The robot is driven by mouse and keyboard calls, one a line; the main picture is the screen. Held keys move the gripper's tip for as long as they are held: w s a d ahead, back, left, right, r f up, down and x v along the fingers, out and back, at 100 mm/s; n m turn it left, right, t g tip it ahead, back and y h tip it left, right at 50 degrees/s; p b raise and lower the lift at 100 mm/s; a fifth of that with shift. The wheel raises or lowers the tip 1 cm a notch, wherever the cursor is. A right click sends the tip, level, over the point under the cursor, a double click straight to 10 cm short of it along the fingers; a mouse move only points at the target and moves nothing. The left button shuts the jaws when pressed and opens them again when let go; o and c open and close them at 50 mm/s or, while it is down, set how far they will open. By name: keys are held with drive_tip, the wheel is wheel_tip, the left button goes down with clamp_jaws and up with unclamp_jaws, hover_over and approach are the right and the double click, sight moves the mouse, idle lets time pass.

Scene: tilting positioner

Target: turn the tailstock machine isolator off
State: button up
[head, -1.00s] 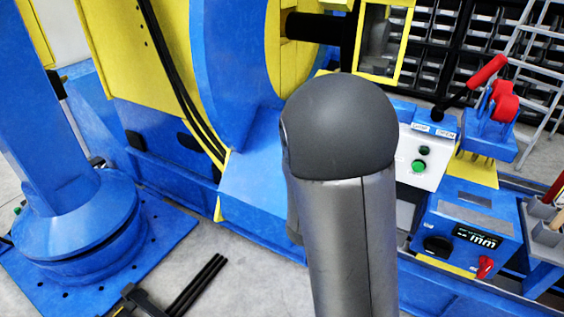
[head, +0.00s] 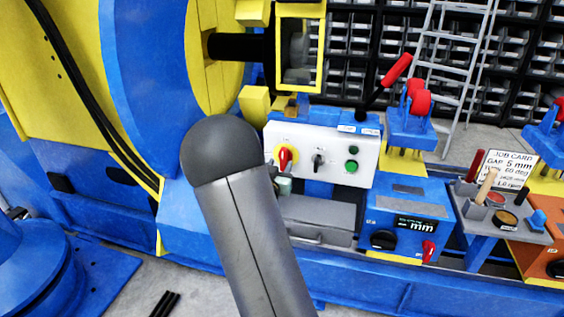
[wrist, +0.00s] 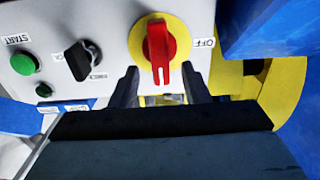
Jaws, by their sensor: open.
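The isolator is a red rotary handle on a yellow disc (wrist: 158,48), on a white control panel (wrist: 115,25). In the wrist view the handle points down the picture, and the OFF label (wrist: 204,42) is to the right of the disc. My gripper (wrist: 160,80) is open, one finger on each side of the handle's lower end in the picture. No contact shows, and I cannot tell whether the handle is between the fingers in depth. In the head view the isolator (head: 285,156) shows at the panel's left, and my arm hides most of the gripper.
A black selector (wrist: 83,60) and green buttons (wrist: 24,64) share the panel. In the head view, a blue box with a display (head: 408,222) and a red-knobbed lever (head: 397,69) are to the right. A grey drawer unit (head: 320,218) is below the panel.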

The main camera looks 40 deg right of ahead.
sight(283, 160)
drive_tip(key=shift+x, duration=1.8)
clamp_jaws()
